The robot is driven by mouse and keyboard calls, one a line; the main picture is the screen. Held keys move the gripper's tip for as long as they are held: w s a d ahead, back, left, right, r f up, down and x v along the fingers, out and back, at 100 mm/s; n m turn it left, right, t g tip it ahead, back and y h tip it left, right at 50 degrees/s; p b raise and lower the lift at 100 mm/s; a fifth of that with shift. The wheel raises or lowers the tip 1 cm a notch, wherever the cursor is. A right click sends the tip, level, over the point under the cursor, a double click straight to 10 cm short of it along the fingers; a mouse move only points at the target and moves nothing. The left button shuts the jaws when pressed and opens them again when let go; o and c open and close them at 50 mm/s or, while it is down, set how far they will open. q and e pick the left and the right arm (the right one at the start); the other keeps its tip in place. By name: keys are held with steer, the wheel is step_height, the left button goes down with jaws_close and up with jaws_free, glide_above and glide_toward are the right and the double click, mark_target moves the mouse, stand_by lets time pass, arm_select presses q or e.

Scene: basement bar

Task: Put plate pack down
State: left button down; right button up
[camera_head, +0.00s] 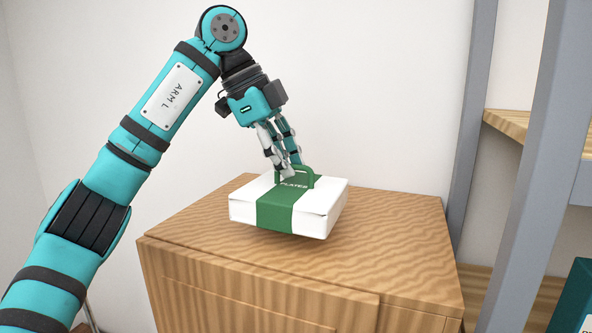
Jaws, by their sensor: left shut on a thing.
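The plate pack (325,204) is a flat white box with a green band marked "PLATES" and a green handle on top. It is at the middle of the head view, over the top of a wooden cabinet (390,246). My left gripper (287,172) points down from above and is shut on the pack's green handle. The pack looks slightly tilted. I cannot tell whether its underside touches the cabinet top. My right gripper is not in view.
A grey metal shelf rack (535,165) with wooden boards stands at the right. A dark teal object (574,300) shows at the lower right edge. A white wall is behind the cabinet. The cabinet top is clear around the pack.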

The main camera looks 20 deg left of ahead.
mark_target(294, 185)
arm_select(q)
steer(key=shift+w+d, duration=0.5)
steer(key=shift+d, duration=0.1)
steer(key=shift+s+f+p, duration=0.2)
steer(key=shift+f+p, duration=0.3)
steer(key=shift+f, duration=0.15)
steer(key=shift+s+f+p, duration=0.15)
steer(key=shift+f+p, duration=0.35)
steer(key=shift+f, duration=0.1)
steer(key=shift+w+a+f, duration=0.1)
steer(key=shift+f, duration=0.3)
steer(key=shift+w+f, duration=0.1)
steer(key=shift+w, duration=0.05)
steer(key=c, duration=1.5)
jaws_free()
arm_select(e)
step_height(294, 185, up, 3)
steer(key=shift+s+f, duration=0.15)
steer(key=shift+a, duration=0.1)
